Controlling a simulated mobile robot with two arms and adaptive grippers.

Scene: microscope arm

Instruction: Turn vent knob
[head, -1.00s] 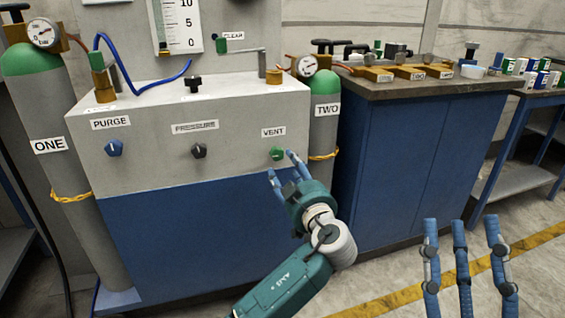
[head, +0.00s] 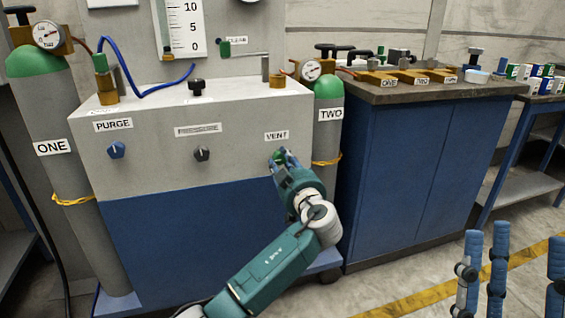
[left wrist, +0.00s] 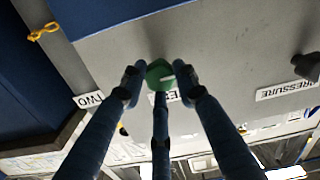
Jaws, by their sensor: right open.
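The green vent knob (head: 280,157) is on the grey panel under the VENT label (head: 276,135). My left gripper (head: 284,160) is at the knob and partly covers it in the head view. In the left wrist view the knob (left wrist: 160,75) lies between the three blue fingertips of my left gripper (left wrist: 160,82), one on each side and one below. Whether the fingertips press on the knob cannot be told. My right gripper (head: 512,262) is open and empty at the lower right, over the floor.
The blue purge knob (head: 116,150) and black pressure knob (head: 201,153) are left of the vent knob. Cylinder TWO (head: 328,135) stands close to the panel's right end. A blue cabinet (head: 410,170) stands right of it.

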